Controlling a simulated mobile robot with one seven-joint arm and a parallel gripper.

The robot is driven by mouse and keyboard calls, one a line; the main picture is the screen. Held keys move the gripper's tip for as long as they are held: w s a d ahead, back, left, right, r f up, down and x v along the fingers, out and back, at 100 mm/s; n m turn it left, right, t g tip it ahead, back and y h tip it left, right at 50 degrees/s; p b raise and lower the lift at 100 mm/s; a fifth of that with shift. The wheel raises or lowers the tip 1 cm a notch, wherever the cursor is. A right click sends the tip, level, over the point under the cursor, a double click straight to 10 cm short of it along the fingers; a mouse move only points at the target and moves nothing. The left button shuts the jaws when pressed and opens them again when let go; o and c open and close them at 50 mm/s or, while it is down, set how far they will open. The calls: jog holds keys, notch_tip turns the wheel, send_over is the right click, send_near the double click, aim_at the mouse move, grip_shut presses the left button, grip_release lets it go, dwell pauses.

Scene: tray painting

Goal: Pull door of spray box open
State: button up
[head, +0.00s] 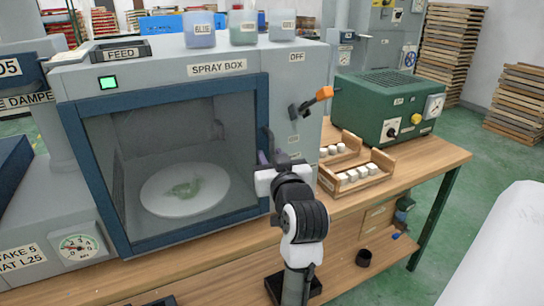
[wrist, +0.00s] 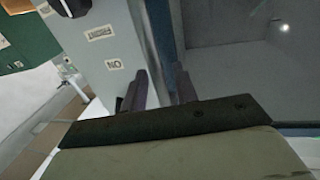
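The spray box (head: 217,62) is a grey cabinet on the wooden bench. Its door (head: 92,165) has a dark blue frame around a large window and appears closed. A dark handle (head: 267,142) stands at the door's right edge. My gripper (head: 264,158) is at this edge, close to the handle and partly hidden by my wrist. In the wrist view, the two dark fingers of my gripper (wrist: 162,82) are apart, with a gap between them in front of the blue door frame (wrist: 160,35).
Through the window, a green object (head: 187,188) lies on a round white plate (head: 158,201). An orange-tipped lever (head: 312,100) sticks out right of the door. A green machine (head: 385,105) and wooden racks of white jars (head: 362,186) stand farther right on the bench.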

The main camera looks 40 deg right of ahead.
grip_shut()
dwell(0.4)
